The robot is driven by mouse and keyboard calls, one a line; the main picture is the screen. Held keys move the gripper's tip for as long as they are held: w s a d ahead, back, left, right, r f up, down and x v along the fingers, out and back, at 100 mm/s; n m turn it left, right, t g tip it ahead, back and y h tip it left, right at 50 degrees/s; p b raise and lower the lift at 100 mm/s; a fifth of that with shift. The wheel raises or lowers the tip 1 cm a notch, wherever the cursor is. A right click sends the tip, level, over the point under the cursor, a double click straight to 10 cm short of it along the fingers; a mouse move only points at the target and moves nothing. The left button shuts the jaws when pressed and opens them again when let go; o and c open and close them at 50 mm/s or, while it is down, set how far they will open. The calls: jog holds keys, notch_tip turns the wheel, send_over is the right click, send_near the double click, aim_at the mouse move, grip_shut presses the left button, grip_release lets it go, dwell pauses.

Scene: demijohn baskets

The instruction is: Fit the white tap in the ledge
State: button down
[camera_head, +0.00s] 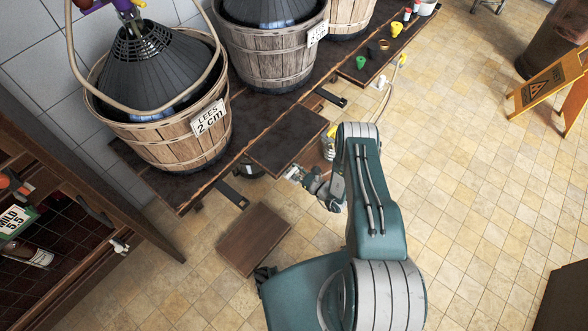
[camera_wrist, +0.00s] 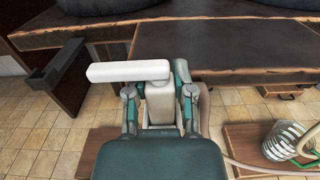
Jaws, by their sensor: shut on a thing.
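The white tap (camera_wrist: 128,72) is held in my gripper (camera_wrist: 160,108). Its long arm points left across the wrist view, and its thicker body (camera_wrist: 160,100) is between the two fingers. In the head view a small whitish part of the tap (camera_head: 293,173) shows at my gripper (camera_head: 306,180). The dark wooden ledge (camera_head: 285,136) juts from the front of the long shelf. It lies just beyond the tap in the wrist view (camera_wrist: 225,50). The tap appears apart from it. I cannot make out a hole or slot for the tap.
Slatted baskets with demijohns (camera_head: 165,130) stand on the shelf. Dark brackets (camera_head: 232,193) stick out beside the ledge. A brown board (camera_head: 253,240) lies low in front. A metal coil (camera_wrist: 288,142) and hose are at right. A cabinet (camera_head: 60,220) stands left; the tiled floor right is open.

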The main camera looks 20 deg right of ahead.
jog(key=shift+f, duration=0.25)
jog(key=shift+c, duration=2)
grip_release()
jog(key=v, duration=1.2)
